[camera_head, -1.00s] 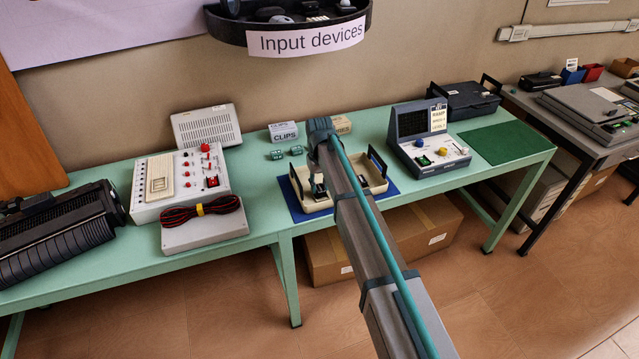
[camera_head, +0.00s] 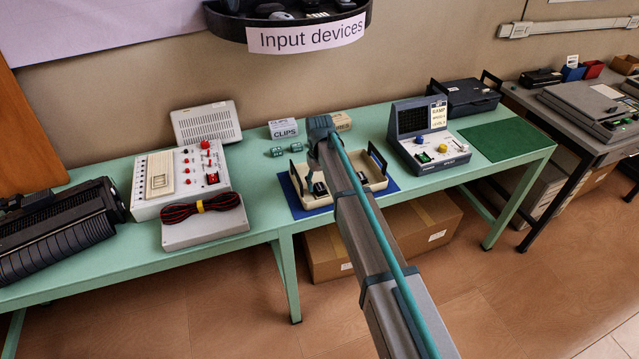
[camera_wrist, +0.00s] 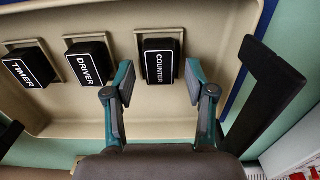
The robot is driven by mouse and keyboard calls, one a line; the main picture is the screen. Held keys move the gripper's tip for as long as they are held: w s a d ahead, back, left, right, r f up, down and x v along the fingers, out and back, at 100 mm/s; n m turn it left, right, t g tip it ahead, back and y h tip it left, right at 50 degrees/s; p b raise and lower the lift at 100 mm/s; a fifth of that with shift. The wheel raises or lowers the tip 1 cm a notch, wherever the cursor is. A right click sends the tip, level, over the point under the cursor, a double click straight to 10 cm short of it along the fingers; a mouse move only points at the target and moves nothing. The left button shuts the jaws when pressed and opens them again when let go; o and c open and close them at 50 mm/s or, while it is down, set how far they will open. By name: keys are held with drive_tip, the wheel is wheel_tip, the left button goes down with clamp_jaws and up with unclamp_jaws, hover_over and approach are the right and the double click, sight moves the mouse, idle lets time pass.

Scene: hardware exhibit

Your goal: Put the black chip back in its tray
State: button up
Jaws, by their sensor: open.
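The beige tray (camera_head: 335,203) lies on a blue mat on the green table, partly hidden by my arm in the head view. In the wrist view the tray (camera_wrist: 110,128) has three black chips in a row at square beige sockets: TIMER (camera_wrist: 28,68), DRIVER (camera_wrist: 90,63) and COUNTER (camera_wrist: 160,62). The COUNTER chip shows between my spread fingers and appears to sit in its socket, a strip of which shows beside it. My gripper (camera_wrist: 158,78) is open and empty over the tray, one finger on each side of that chip. Its height above the chip is unclear.
The tray has upright black handles (camera_head: 377,158). Two small green blocks (camera_head: 277,152) and the CLIPS box (camera_head: 283,129) stand behind it. A grey console (camera_head: 425,140) is to the right, a white panel device (camera_head: 185,180) with coiled cable to the left.

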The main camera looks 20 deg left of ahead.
sight(320, 185)
wheel_tip(320, 185, up, 12)
drive_tip(key=b, duration=0.3)
drive_tip(key=shift+f, duration=0.1)
idle(0.5)
